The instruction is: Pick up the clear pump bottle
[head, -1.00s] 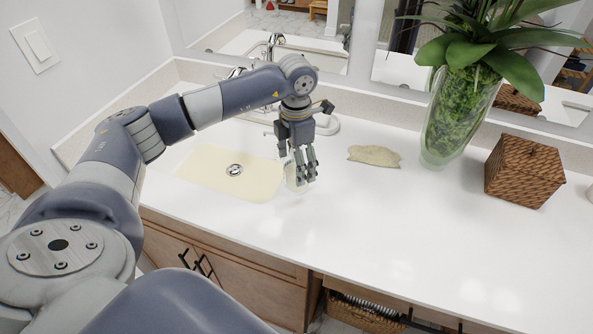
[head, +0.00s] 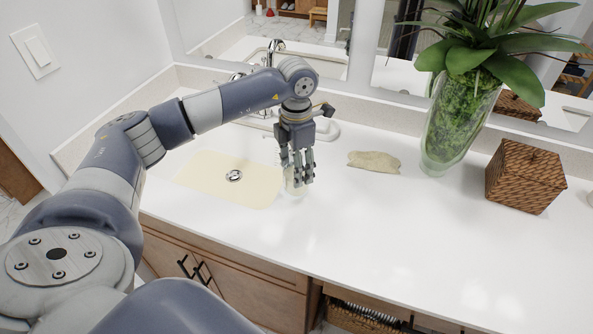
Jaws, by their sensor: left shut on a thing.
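The clear pump bottle (head: 294,188) stands by the right edge of the sink, mostly hidden behind the fingers of my left gripper. Only a pale, see-through lower part of it shows. My left gripper (head: 297,172) points down from above and its fingers are shut on the bottle. I cannot tell whether the bottle's base touches the counter. My right gripper is not in view.
The cream sink basin (head: 215,180) lies left of the gripper, with a chrome faucet behind. A beige stone-like piece (head: 374,161), a glass vase with a plant (head: 455,125) and a wicker box (head: 525,176) stand to the right. The front counter is clear.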

